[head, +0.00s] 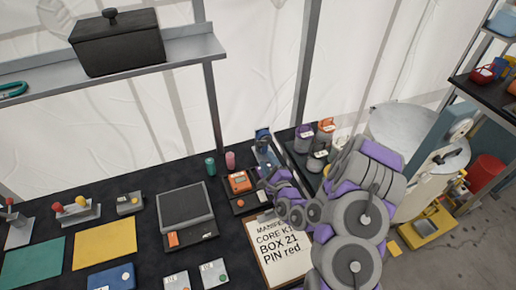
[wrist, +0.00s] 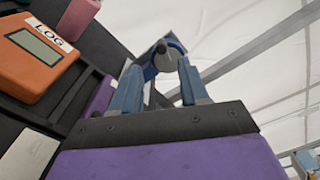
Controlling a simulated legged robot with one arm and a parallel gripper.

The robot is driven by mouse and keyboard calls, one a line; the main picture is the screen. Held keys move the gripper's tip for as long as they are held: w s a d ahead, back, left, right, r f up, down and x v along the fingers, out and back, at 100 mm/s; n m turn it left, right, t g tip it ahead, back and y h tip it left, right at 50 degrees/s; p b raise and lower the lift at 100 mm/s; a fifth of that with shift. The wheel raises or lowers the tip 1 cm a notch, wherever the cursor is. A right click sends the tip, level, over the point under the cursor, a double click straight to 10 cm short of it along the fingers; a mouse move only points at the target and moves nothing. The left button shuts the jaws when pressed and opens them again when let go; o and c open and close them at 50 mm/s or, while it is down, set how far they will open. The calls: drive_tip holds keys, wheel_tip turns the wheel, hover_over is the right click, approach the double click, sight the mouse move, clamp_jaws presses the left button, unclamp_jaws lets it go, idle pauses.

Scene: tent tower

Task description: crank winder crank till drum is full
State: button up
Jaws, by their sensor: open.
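The winder (head: 264,140), a small blue and grey device, stands at the back edge of the dark table in the head view. In the wrist view, its blue rounded part (wrist: 176,47) shows past my fingertips, with a dark grey round end beside it that may be the crank knob (wrist: 160,57). My gripper (wrist: 162,72) is open, with its two blue-grey fingers apart and the knob-like end in line with the gap. I cannot tell whether they touch it. In the head view my gripper (head: 266,172) is just in front of the winder. How full the drum is cannot be seen.
An orange LOG device (head: 239,182) lies left of my gripper, with pink (head: 230,160) and teal (head: 210,166) cylinders behind it. Lidded canisters (head: 304,138) stand to the right. A clipboard (head: 280,250) lies in front. A shelf with a black pot (head: 118,45) hangs at upper left.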

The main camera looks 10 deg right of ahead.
sight(258, 143)
drive_tip(key=shift+w+a+f+b, duration=0.1)
drive_tip(key=shift+w+b, duration=0.4)
drive_tip(key=shift+b, duration=0.7)
drive_tip(key=shift+w+a+f+b, duration=0.1)
drive_tip(key=shift+w+b, duration=0.35)
drive_tip(key=shift+b, duration=0.7)
drive_tip(key=w, duration=0.2)
drive_tip(key=w+a+b, duration=0.1)
drive_tip(key=w, duration=0.5)
drive_tip(key=shift+w+a+r+b, duration=0.25)
drive_tip(key=shift+a+b, duration=0.05)
drive_tip(key=shift+c, duration=0.2)
clamp_jaws()
